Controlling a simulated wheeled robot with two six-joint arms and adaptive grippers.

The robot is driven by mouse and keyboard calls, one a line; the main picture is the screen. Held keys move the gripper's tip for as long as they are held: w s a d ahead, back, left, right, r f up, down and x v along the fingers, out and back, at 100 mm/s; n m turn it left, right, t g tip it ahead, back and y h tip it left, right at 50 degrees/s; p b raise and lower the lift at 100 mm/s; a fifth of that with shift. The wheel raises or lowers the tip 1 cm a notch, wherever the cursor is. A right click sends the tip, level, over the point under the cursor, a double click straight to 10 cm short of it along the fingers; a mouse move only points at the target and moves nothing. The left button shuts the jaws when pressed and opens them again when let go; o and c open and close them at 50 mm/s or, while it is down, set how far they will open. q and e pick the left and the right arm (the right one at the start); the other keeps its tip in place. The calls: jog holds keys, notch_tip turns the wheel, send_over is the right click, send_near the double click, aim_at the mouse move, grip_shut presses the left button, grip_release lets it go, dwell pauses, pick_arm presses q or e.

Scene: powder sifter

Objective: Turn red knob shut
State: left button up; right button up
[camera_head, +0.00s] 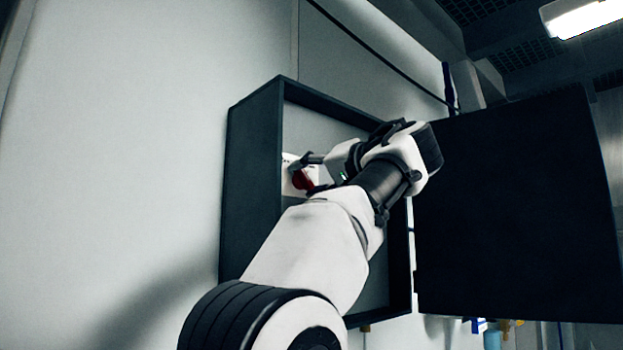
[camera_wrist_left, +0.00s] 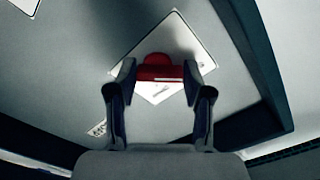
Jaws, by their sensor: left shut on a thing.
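The red knob (camera_head: 302,180) sits on a white plate (camera_head: 288,187) on the back panel of a dark wall box. My left gripper (camera_head: 303,169) reaches into the box from the right and is at the knob. In the left wrist view the red knob (camera_wrist_left: 160,73) lies between the two fingertips of my left gripper (camera_wrist_left: 160,76), which are shut on its sides. The white plate (camera_wrist_left: 178,42) looks tilted in this view, with small markings partly hidden by the knob. My right gripper is not in view.
The box's dark frame (camera_head: 252,180) surrounds the panel closely. Its dark door (camera_head: 515,210) stands open to the right. A second white plate (camera_wrist_left: 27,5) shows at the top left of the left wrist view. The wall left of the box is clear.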

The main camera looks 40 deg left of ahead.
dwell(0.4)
pick_arm(q)
jog(key=o, duration=1.1)
jog(key=shift+o, duration=0.3)
jog(key=shift+a+f, duration=0.1)
jog(key=shift+a, duration=0.2)
jog(key=s+d, duration=0.1)
jog(key=d, duration=1.1)
jog(key=shift+a, duration=0.1)
jog(key=shift+s, duration=0.1)
